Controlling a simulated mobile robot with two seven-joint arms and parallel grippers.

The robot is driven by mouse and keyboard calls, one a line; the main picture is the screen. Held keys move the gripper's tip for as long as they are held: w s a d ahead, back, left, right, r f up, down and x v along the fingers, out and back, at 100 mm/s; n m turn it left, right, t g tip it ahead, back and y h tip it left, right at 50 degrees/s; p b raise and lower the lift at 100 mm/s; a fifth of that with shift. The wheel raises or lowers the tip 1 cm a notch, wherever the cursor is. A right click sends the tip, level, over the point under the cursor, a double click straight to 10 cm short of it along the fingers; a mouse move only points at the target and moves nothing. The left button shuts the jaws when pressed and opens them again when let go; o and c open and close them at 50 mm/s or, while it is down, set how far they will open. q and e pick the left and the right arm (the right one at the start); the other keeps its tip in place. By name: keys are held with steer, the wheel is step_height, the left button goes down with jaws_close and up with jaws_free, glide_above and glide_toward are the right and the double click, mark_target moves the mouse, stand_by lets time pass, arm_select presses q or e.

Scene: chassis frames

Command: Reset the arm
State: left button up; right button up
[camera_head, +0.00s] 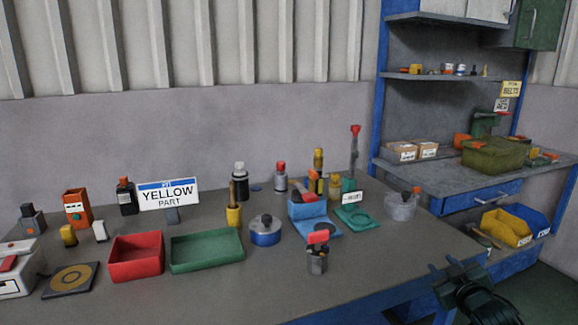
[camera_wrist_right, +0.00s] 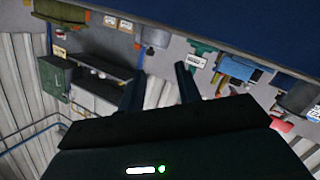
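My right gripper (camera_head: 453,266) is at the lower right of the head view, beyond the right edge of the workbench, with its arm coming in from the bottom. It is dark and touches nothing that I can see. In the right wrist view its two dark fingers (camera_wrist_right: 158,80) stand apart with a clear gap and nothing between them. The wrist picture is strongly tilted. My left gripper and arm are not in view.
A blue shelf unit (camera_head: 378,110) stands at right, with yellow (camera_head: 506,229) and blue bins (camera_head: 528,215) low down.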

steer(key=s+a+f+g+y, duration=0.3)
steer(key=s+a+f+y, duration=0.1)
steer(key=s+a+f, duration=1.1)
arm_select(q)
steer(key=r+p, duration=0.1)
steer(key=p, duration=0.1)
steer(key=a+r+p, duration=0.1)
steer(key=p, duration=0.2)
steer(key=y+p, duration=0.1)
steer(key=p, duration=0.1)
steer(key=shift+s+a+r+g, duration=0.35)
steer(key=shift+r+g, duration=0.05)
arm_select(e)
steer(key=s+a+r+m+g, duration=0.1)
steer(key=s+a+r, duration=0.1)
steer(key=s+a, duration=0.3)
steer(key=s+a+r+m+g, duration=0.1)
steer(key=s+a, duration=0.3)
steer(key=s, duration=0.7)
steer(key=shift+s+a+r+y, duration=0.3)
steer(key=shift+a+r+y, duration=0.05)
steer(key=shift+r+y, duration=0.1)
